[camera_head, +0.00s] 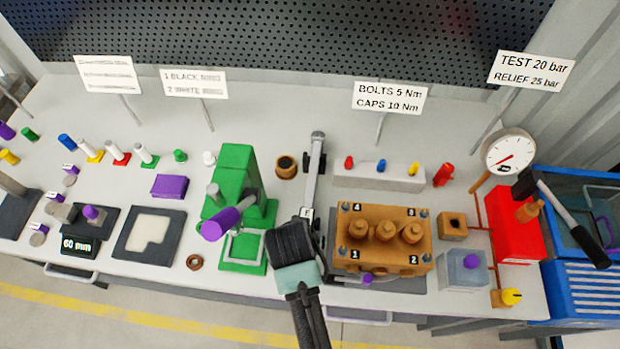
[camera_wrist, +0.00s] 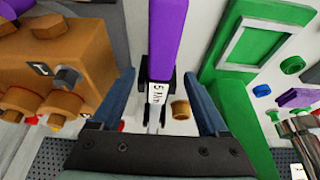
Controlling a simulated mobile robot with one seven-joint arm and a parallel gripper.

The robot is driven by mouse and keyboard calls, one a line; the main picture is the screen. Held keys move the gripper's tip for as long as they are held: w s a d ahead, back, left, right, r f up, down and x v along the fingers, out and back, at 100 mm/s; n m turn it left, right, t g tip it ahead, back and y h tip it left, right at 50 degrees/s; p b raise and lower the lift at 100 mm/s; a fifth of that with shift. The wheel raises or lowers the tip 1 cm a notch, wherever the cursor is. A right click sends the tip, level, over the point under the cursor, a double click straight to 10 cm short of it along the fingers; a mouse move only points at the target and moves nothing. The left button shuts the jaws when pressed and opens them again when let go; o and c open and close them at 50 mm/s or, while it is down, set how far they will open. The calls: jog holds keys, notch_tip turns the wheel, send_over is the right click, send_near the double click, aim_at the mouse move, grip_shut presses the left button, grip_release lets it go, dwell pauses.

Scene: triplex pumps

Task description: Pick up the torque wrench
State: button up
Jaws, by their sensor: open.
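The torque wrench (camera_head: 315,172) lies lengthwise on the bench between the green press and the brown pump block. In the head view its grey shaft and round far end show; my gripper (camera_head: 292,243) hides its near part. In the wrist view the wrench shows a purple handle (camera_wrist: 166,38) and a white label (camera_wrist: 157,92) reading 5 Nm. My gripper's two fingers (camera_wrist: 160,78) are apart, one on each side of the wrench, with gaps on both sides. I cannot tell how far the fingertips are above the bench.
The brown pump block (camera_head: 380,240) stands close on the right of the wrench. The green press (camera_head: 235,185), with a purple-ended lever (camera_head: 225,222), stands close on the left. A brown ring-shaped part (camera_head: 286,167) stands just left of the wrench's far end.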

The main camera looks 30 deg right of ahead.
jog(key=shift+x, duration=1.65)
jog(key=shift+d, duration=0.1)
jog(key=shift+c, duration=0.3)
grip_shut()
jog(key=shift+w+r, duration=0.1)
